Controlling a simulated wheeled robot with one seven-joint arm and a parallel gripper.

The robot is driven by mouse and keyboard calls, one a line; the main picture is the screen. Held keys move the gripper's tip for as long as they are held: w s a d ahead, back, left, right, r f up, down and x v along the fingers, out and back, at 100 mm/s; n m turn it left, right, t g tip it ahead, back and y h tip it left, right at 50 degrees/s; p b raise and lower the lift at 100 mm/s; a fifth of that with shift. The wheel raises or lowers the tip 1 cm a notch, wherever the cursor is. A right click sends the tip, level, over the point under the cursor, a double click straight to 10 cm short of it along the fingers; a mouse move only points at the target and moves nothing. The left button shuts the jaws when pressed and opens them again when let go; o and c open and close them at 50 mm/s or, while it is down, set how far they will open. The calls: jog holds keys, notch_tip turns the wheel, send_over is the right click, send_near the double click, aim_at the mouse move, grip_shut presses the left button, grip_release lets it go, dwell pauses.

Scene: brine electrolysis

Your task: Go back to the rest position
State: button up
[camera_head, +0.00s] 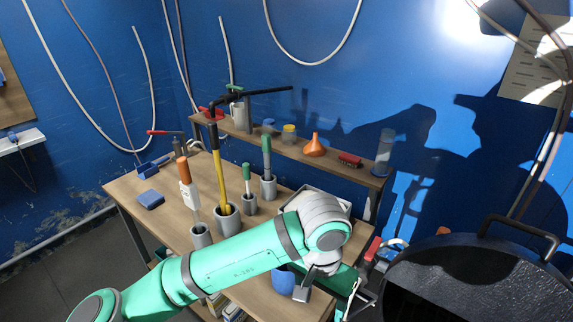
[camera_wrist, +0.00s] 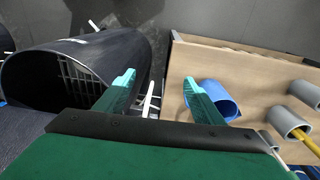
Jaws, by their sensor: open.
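My gripper (camera_wrist: 162,95) is open and empty in the wrist view, its two green fingers spread apart. The right finger overlaps the view of a blue cup (camera_wrist: 222,97) on the wooden table (camera_wrist: 262,72); I cannot tell whether they touch. In the head view my green and white arm reaches across the table's front. My gripper (camera_head: 328,285) points down near the table's right end, beside the blue cup (camera_head: 283,282), which is partly hidden by the arm.
Grey holders with tools stand on the table, including a yellow-handled one (camera_head: 219,170). A blue block (camera_head: 150,199) lies at left. A back shelf bears an orange funnel (camera_head: 314,147) and a clear cylinder (camera_head: 384,154). A large black drum (camera_head: 480,285) stands close at right.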

jog(key=w+d+r+n+t+h, duration=0.1)
jog(key=w+d+r+t+h, duration=0.15)
jog(key=d+h, duration=0.35)
jog(key=w+d+r+n+t+h, duration=0.1)
jog(key=d+r+t+h, duration=0.25)
jog(key=d, duration=0.55)
jog(key=w+d+r+n+t+h, duration=0.1)
jog(key=w+d+r+t+h, duration=0.1)
jog(key=d+h, duration=0.4)
jog(key=s+a+f+n+t+y, duration=0.4)
jog(key=a+f+n+y, duration=0.15)
jog(key=a+f, duration=0.3)
jog(key=s+a+f+n+t+y, duration=0.45)
jog(key=a+f+y, duration=0.25)
jog(key=f, duration=0.3)
jog(key=s+a+f+m+y, duration=0.1)
jog(key=s+a+m, duration=0.1)
jog(key=s+a, duration=0.2)
jog(key=s+a+f+m+g+y, duration=0.1)
jog(key=s+a, duration=0.3)
jog(key=s, duration=0.7)
jog(key=s+a+f+m+y, duration=0.1)
jog(key=s+a+f+m, duration=0.2)
jog(key=s, duration=0.5)
jog(key=shift+a+f+y, duration=0.2)
jog(key=shift+a+y, duration=0.2)
jog(key=shift+a, duration=0.5)
